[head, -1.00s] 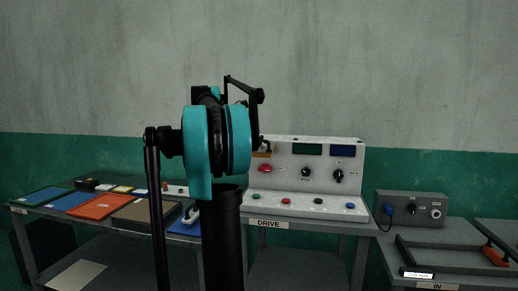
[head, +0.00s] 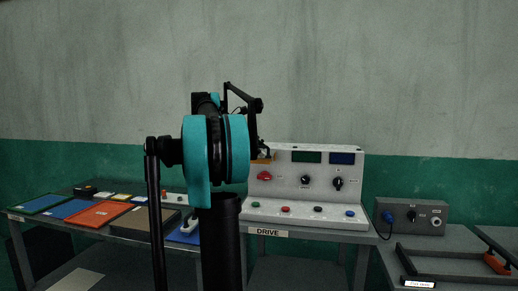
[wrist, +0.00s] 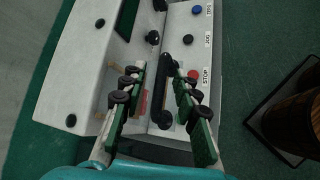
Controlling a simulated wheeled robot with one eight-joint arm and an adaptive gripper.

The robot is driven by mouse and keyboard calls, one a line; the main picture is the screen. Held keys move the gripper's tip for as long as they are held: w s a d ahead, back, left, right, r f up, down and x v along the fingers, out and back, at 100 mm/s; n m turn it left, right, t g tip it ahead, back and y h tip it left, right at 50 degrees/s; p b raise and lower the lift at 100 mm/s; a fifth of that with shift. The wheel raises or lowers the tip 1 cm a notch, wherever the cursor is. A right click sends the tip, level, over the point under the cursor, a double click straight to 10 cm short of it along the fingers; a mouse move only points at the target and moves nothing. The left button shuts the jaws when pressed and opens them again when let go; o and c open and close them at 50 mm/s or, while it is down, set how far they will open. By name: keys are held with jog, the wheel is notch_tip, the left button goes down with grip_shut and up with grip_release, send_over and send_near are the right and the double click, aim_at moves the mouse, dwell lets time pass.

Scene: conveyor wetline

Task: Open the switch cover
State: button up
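The white control console (head: 325,170) stands on the DRIVE table, with dials, displays and buttons. An orange-yellow piece (head: 264,156) shows at the console's upper left, partly behind my arm; I cannot tell if it is the switch cover. In the wrist view, the console (wrist: 75,75) appears turned on its side. My gripper (wrist: 155,75) is open and empty over the console face, its two green-padded fingers apart. A dark bar (wrist: 167,55) lies beyond the fingers. The fingers hide part of the panel, and no switch cover can be made out clearly.
A red mushroom button (head: 265,176) and black dials (head: 306,181) sit close together on the console. A grey box (head: 412,214) with a blue plug is at right. Coloured trays (head: 98,213) lie on the left table. A brown cylinder (wrist: 300,120) shows in the wrist view.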

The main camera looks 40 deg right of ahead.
jog(key=v, duration=1.2)
dwell(0.3)
jog(key=s+a+f+m+t+y, duration=0.1)
jog(key=a+f+t, duration=0.1)
jog(key=a+f, duration=0.5)
jog(key=s+a+f+t+y, duration=0.1)
jog(key=a+f+y, duration=0.15)
jog(key=f, duration=0.95)
jog(key=a+f+m+t+y, duration=0.1)
jog(key=a+f+t, duration=0.1)
jog(key=a+f, duration=0.5)
jog(key=s+a+f+m+t+y, duration=0.1)
jog(key=s+a+f, duration=0.4)
jog(key=f, duration=0.4)
jog(key=s+a+f+m+t+y, duration=0.1)
jog(key=s+a+f+y, duration=0.1)
jog(key=s+a+f, duration=0.3)
jog(key=s+a+f+m+t+y, duration=0.1)
jog(key=s+a+f, duration=0.4)
jog(key=f, duration=0.8)
jog(key=s+y, duration=0.1)
jog(key=s, duration=0.2)
jog(key=shift+s+m, duration=0.3)
